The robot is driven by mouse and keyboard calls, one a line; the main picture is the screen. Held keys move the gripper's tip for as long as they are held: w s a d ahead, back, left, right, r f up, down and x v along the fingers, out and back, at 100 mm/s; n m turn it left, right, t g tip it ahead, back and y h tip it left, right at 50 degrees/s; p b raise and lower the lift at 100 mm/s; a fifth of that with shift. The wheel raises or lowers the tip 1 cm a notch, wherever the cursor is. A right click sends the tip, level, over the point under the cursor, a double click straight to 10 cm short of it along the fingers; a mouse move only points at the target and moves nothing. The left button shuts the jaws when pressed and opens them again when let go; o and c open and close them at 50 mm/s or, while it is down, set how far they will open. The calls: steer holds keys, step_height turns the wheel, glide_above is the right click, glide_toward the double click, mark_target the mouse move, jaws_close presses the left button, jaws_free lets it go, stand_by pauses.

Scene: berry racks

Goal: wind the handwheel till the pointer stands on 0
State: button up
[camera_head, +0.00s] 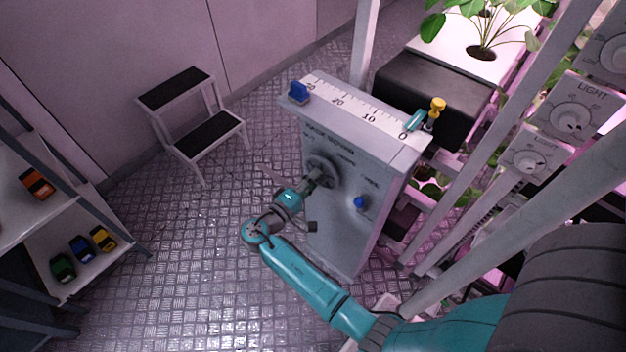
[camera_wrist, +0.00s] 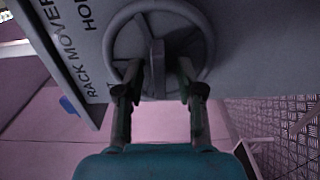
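The grey handwheel (camera_head: 320,168) is on the front of a grey cabinet (camera_head: 335,225). My gripper (camera_head: 311,183) is at the wheel. In the wrist view the wheel's rim (camera_wrist: 205,45) fills the top middle. My gripper (camera_wrist: 158,85) has its fingers apart on either side of a grey bar (camera_wrist: 158,68) on the wheel, with gaps visible on both sides. A white scale (camera_head: 355,106) runs along the cabinet top, with 0 at the right end. A teal piece (camera_head: 414,121), apparently the pointer, stands close by the 0; its exact reading is hard to tell.
A blue block (camera_head: 299,91) is at the scale's left end. A blue button (camera_head: 359,202) is right of the wheel. Bare floor lies between.

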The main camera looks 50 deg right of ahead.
steer(key=a, duration=1.2)
steer(key=shift+s, duration=0.2)
steer(key=s+d+f+n+t+y, duration=0.3)
steer(key=s+f+n+t+y, duration=0.4)
steer(key=f, duration=0.5)
steer(key=s+a+f+m+y, duration=0.1)
steer(key=s+a+f+y, duration=0.15)
steer(key=s, duration=0.35)
steer(key=s+a+f+y, duration=0.1)
steer(key=s+a+y, duration=0.15)
steer(key=s, duration=0.35)
steer(key=s+a+r+m+t+y, duration=0.1)
steer(key=s+a+r+t+y, duration=0.15)
steer(key=s+a+r, duration=0.2)
steer(key=s+a+r+m+t+y, duration=0.1)
steer(key=s+r, duration=0.3)
steer(key=r, duration=0.7)
steer(key=s+a+r+m+t+y, duration=0.2)
steer(key=s+r+m+t, duration=0.2)
steer(key=r, duration=0.7)
steer(key=shift+s, duration=0.4)
